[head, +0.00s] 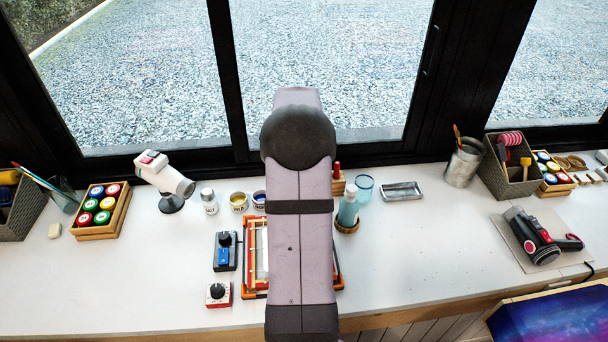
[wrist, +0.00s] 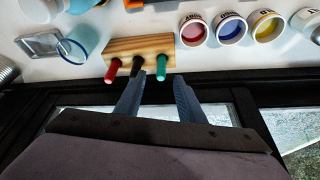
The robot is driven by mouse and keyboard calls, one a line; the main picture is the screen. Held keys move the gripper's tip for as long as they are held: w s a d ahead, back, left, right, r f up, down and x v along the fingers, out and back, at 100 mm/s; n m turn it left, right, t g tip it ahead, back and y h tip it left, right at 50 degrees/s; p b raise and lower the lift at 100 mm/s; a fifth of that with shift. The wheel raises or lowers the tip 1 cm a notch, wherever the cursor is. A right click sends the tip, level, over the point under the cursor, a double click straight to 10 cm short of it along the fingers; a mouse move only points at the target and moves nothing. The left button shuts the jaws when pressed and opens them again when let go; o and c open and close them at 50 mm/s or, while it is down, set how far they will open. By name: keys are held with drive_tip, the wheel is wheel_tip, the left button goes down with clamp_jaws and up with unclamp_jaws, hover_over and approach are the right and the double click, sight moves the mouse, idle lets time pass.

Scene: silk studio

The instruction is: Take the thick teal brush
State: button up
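A wooden block (wrist: 133,46) holds three upright handles in the wrist view: one red (wrist: 115,70), one dark brown (wrist: 138,65), and one teal-green (wrist: 161,67), which looks like the teal brush. My gripper (wrist: 157,80) is open, with its two fingers apart and nothing held. The teal brush shows between the fingertips in the picture, closer to the right finger; I cannot tell how far apart in depth they are. In the head view my arm hides the gripper and the teal brush; only the right end of the block (head: 338,187) and the red handle (head: 337,167) show.
Paint pots in red (wrist: 193,30), blue (wrist: 231,29) and yellow (wrist: 267,26) stand right of the block in the wrist view. A blue glass (wrist: 80,42) and a metal tray (wrist: 40,45) stand left. The dark window frame (wrist: 80,96) runs close behind the block.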

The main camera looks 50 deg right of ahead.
drive_tip(key=shift+p+x, duration=1.35)
drive_tip(key=shift+x, duration=1.2)
drive_tip(key=shift+w, duration=0.1)
drive_tip(key=shift+c, duration=0.5)
clamp_jaws()
